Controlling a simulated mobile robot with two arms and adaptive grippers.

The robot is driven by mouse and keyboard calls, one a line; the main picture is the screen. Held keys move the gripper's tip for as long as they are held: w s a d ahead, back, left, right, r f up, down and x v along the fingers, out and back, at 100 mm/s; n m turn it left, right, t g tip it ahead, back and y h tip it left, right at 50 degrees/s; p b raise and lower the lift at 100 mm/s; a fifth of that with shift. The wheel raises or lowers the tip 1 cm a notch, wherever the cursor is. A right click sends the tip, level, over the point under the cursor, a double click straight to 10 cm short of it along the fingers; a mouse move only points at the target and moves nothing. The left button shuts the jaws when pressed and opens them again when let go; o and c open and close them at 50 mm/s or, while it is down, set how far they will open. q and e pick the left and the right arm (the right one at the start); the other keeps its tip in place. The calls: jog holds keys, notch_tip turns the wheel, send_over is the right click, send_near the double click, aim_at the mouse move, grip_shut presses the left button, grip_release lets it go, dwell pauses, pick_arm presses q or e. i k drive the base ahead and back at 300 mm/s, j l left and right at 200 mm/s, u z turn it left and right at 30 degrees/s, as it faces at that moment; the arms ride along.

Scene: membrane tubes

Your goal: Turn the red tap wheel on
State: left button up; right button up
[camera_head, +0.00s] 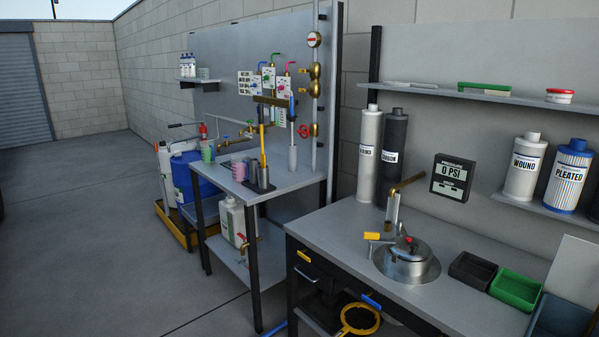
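A red wheel (303,131) with an open, spoked rim sits on the left side of a brass valve (314,130). The valve is on a vertical grey pipe (315,100) that runs down the right end of the grey back panel. The wheel is above the right end of the further workbench (285,182). Whether the valve is open or closed cannot be told. Neither of my grippers shows in the head view.
A metal post (292,157) and a yellow-handled tool (262,150) stand left of the wheel. The nearer bench (340,228) holds a metal vessel (405,263), a green tray (515,289) and a dark tray (472,270). A display (452,178) reads 0 PSI. The floor (90,230) at left is clear.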

aim_at(300, 131)
jog(key=i+j, duration=0.15)
jog(key=i, duration=0.25)
jog(key=i+j+z, duration=0.15)
jog(key=i, duration=0.25)
jog(key=i+j, duration=0.15)
jog(key=i, duration=0.25)
jog(key=i+j+z, duration=0.15)
jog(key=z, duration=0.35)
jog(key=i+j+z, duration=0.15)
jog(key=z, duration=0.35)
